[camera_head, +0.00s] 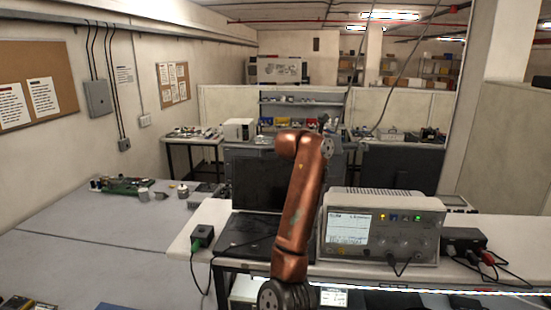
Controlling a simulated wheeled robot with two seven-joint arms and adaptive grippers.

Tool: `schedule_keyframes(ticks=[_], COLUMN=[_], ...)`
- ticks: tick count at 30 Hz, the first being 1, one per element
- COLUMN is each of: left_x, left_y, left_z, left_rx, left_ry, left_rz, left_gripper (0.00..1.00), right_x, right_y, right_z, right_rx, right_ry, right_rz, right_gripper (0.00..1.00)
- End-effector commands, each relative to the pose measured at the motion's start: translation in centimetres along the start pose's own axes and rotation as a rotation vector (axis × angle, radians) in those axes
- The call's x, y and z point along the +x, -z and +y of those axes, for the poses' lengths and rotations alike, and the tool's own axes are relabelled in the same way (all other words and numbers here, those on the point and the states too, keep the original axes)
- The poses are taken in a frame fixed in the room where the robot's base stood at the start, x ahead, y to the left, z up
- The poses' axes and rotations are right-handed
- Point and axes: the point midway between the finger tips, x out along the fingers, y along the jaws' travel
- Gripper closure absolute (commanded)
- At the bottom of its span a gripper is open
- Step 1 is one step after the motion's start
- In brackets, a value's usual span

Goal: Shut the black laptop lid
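The black laptop stands open on the white bench. Its dark lid (258,180) is upright, with the screen side facing me. Its black base (248,232) lies flat in front of the lid. One of my copper-coloured arms rises from the bottom centre, passes in front of the right part of the laptop and ends above the lid's top edge at a dark joint. I cannot tell which arm it is. No gripper fingers can be made out in the view. The arm hides the right side of the lid and base.
A bench instrument with a lit display (382,228) stands close to the laptop's right. A small black box (203,235) with a green plug sits at its left. A black box with cables (463,241) is farther right. The grey table (90,235) at left is mostly clear.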

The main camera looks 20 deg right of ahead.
Motion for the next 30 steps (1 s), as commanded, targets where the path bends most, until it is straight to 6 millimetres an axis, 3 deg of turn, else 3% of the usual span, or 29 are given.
schedule_keyframes(ticks=[1, 3, 6, 9, 12, 15, 30], left_x=[0.4, 0.7, 0.9, 1.1, 1.1, 0.7, -1.7], left_y=[-0.1, -0.1, -0.2, -0.2, -0.2, -0.1, 0.3], left_z=[0.0, 0.0, 0.0, 0.0, 0.0, 0.0, -0.1], left_rx=[0.000, 0.000, 0.000, 0.000, 0.000, 0.000, 0.000], left_ry=[0.000, 0.000, 0.000, 0.000, 0.000, 0.000, 0.000], left_rz=[-0.001, -0.001, -0.001, -0.001, -0.001, -0.001, 0.002], left_gripper=[0.60, 0.60, 0.60, 0.60, 0.60, 0.60, 0.60], right_x=[-2.4, -5.7, -10.3, -13.6, -15.1, -14.9, -9.8], right_y=[0.0, -0.1, -0.2, -0.3, -0.3, -0.5, -0.8], right_z=[4.8, 10.1, 15.6, 18.6, 19.9, 20.6, 24.7], right_rx=[0.019, 0.046, 0.077, 0.097, 0.106, 0.107, 0.107], right_ry=[-0.144, -0.321, -0.517, -0.639, -0.696, -0.708, -0.703], right_rz=[-0.005, -0.007, -0.005, -0.002, 0.000, 0.001, 0.000], right_gripper=[0.39, 0.39, 0.39, 0.39, 0.39, 0.39, 0.39])
